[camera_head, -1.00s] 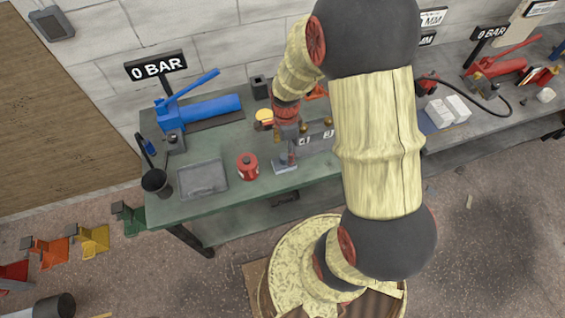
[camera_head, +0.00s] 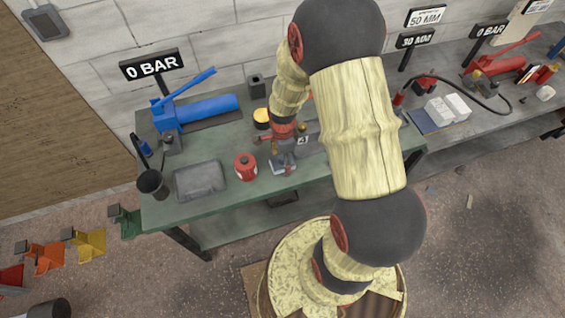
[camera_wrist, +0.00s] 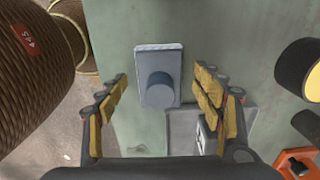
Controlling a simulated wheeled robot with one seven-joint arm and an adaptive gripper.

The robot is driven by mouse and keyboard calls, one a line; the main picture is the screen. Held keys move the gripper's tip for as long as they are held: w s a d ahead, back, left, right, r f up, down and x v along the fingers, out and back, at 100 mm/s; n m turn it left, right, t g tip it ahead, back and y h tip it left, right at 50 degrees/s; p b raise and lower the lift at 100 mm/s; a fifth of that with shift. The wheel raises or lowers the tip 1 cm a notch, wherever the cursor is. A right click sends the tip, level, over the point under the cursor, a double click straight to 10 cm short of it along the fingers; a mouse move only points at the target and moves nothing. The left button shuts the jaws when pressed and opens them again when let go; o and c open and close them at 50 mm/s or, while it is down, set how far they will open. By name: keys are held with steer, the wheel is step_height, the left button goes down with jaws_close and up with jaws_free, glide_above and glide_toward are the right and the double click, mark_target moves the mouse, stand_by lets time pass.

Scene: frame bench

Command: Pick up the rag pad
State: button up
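The rag pad appears to be the small grey plate with a round knob (camera_wrist: 161,62) in the upper middle of the wrist view. In the head view it lies on the green bench near the front edge (camera_head: 283,167). My gripper (camera_wrist: 160,76) is open, with its yellow-padded fingers spread to either side of the knob. The fingers look apart from the pad, and nothing is between them in their grip. In the head view my gripper (camera_head: 277,146) is over the pad, partly hidden by my arm.
A grey numbered block (camera_head: 311,138) is close on the right. A yellow-topped jar (camera_head: 262,117) stands behind. The bench's front edge (camera_head: 240,206) is near.

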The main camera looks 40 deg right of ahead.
steer(key=shift+c, duration=1.2)
steer(key=c, duration=1.1)
steer(key=shift+r, duration=0.5)
step_height(320, 180, up, 2)
steer(key=shift+w+r+p, duration=0.1)
steer(key=shift+p, duration=0.3)
steer(key=shift+s+d+r+p, duration=0.55)
steer(key=shift+s+d+r, duration=0.25)
steer(key=shift+s+r, duration=1.15)
steer(key=shift+s+d+r+p, duration=0.7)
steer(key=shift+s+r, duration=0.6)
steer(key=shift+s, duration=1.2)
steer(key=shift+s+d+r+p, duration=0.45)
steer(key=shift+s+d+r, duration=0.45)
steer(key=shift+s+r, duration=1.05)
